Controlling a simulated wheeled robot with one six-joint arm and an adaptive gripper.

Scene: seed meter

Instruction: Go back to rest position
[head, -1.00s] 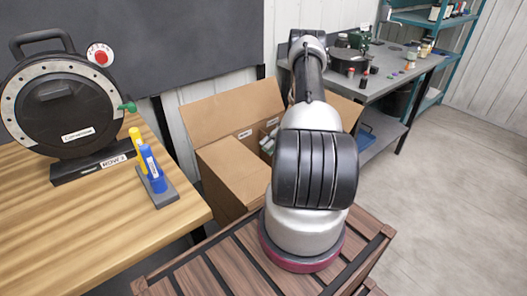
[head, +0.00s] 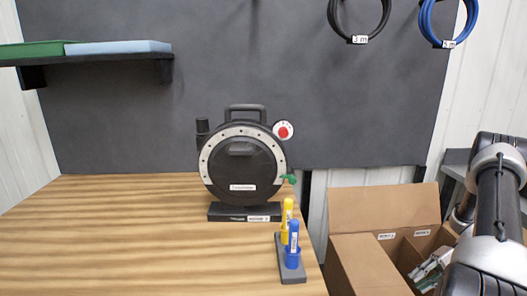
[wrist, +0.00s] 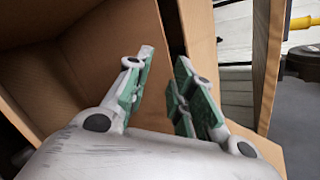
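My gripper (wrist: 163,80) shows in the wrist view with its two green-padded fingers apart and nothing between them. In the head view my gripper (head: 432,268) is low at the right, over or inside the open cardboard box (head: 368,268); I cannot tell how deep. The box's brown wall also fills the left of the wrist view (wrist: 80,55). My arm comes in from the right edge and covers part of the box.
A wooden bench (head: 120,235) carries a round black seed meter (head: 243,165) with a red knob (head: 284,131). A yellow marker (head: 286,215) and a blue marker (head: 293,240) stand in a grey holder (head: 292,275). Cable coils (head: 359,14) hang above.

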